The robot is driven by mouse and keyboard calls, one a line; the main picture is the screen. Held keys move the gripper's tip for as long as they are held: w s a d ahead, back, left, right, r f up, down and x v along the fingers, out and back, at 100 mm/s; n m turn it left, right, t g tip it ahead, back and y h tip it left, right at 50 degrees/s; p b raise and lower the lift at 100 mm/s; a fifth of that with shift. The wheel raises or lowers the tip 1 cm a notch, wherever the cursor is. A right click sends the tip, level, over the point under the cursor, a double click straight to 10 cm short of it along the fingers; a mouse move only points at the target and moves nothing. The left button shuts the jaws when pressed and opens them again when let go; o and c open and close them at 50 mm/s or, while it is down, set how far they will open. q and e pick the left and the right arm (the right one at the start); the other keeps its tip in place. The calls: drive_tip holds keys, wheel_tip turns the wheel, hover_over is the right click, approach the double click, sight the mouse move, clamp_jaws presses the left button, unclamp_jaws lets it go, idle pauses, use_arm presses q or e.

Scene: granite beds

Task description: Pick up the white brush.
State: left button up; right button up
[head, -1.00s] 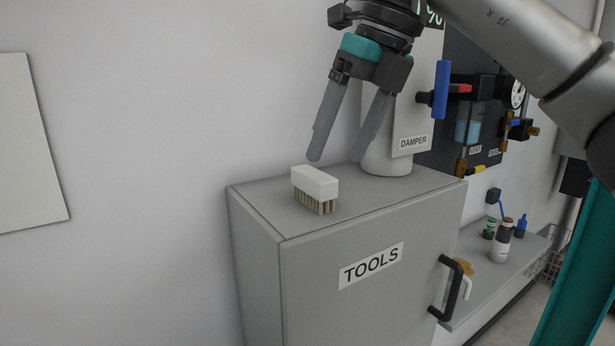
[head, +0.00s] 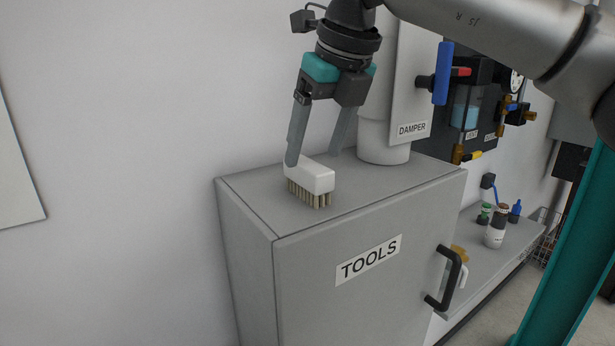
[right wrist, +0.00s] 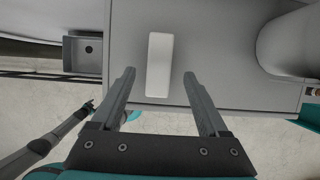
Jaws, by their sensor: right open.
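The white brush (head: 312,176) lies bristles down on top of the grey tools cabinet (head: 250,193). My right gripper (head: 312,158) is open and points down at the brush. In the head view its left finger overlaps the brush's left end, and its right finger is behind the brush. In the right wrist view the white brush (right wrist: 159,62) is a pale upright block lying between the lines of the two open fingers (right wrist: 159,74). Nothing is held. I cannot tell how far the fingertips are above the cabinet top.
A white cylinder (head: 383,143) stands behind the brush on the cabinet, beside a panel marked DAMPER (head: 412,110). A black door handle (head: 446,280) sticks out of the cabinet front. Bottles (head: 497,228) stand on a lower shelf at the right. The cabinet top is otherwise clear.

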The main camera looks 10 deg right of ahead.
sight(310, 164)
drive_tip(key=p+x, duration=0.1)
drive_tip(key=x, duration=0.3)
drive_tip(key=shift+w+a+f+p, duration=0.15)
drive_tip(key=shift+w+f+p, duration=0.15)
drive_tip(key=shift+f, duration=0.35)
clamp_jaws()
